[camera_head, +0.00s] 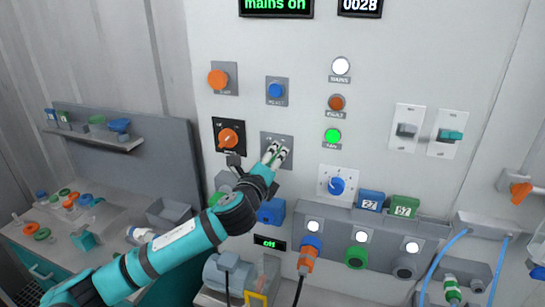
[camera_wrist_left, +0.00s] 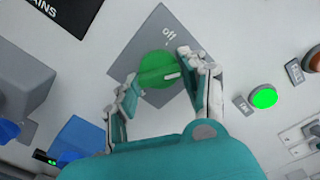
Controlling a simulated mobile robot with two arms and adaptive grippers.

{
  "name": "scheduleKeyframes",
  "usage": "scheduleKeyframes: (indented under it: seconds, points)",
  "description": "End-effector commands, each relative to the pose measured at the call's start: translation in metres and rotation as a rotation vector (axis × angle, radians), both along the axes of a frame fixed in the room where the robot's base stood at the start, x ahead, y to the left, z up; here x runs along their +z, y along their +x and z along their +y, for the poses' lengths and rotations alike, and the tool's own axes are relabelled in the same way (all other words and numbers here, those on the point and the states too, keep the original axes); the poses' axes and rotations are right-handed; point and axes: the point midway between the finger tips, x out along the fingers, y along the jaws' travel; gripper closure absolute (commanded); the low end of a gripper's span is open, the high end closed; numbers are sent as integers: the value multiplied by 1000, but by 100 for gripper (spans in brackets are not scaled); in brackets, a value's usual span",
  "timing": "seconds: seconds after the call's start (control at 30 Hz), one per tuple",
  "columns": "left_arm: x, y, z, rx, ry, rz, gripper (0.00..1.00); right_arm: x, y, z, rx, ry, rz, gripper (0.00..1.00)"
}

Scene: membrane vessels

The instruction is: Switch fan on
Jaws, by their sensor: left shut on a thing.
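The green rotary switch knob (camera_wrist_left: 157,70) sits on a grey square plate (camera_wrist_left: 130,60) with an "off" mark; the plate also shows in the head view (camera_head: 287,137). Its white pointer line points away from "off", toward the right finger in the left wrist view. My left gripper (camera_head: 275,153) is shut on this knob, with one finger on each side (camera_wrist_left: 157,78). In the head view the gripper hides most of the knob. The lamp labelled fan (camera_head: 332,136) glows green, and it shows in the left wrist view too (camera_wrist_left: 264,97). My right gripper is not in view.
An orange knob on a black plate (camera_head: 228,138) is close left of my gripper. A blue button (camera_head: 276,90) is above it, and a blue dial (camera_head: 337,185) is lower right. A socket ledge (camera_head: 385,225) juts out below. The upper display (camera_head: 275,5) reads "mains on".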

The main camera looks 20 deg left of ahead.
Motion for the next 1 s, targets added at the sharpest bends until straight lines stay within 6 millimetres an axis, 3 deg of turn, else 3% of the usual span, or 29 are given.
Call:
scheduleKeyframes:
  seconds: [0.33,0.37,0.5,0.83,1.0]
  points:
    - [-2,0,0,0,6,3,89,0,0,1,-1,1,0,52]
    - [-2,0,0,0,6,3,53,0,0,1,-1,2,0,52]
    - [-2,0,0,0,4,2,34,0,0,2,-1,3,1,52]
    - [-1,-2,0,1,3,1,33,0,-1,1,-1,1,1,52]
    - [-1,-24,1,-1,3,2,33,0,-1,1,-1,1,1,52]
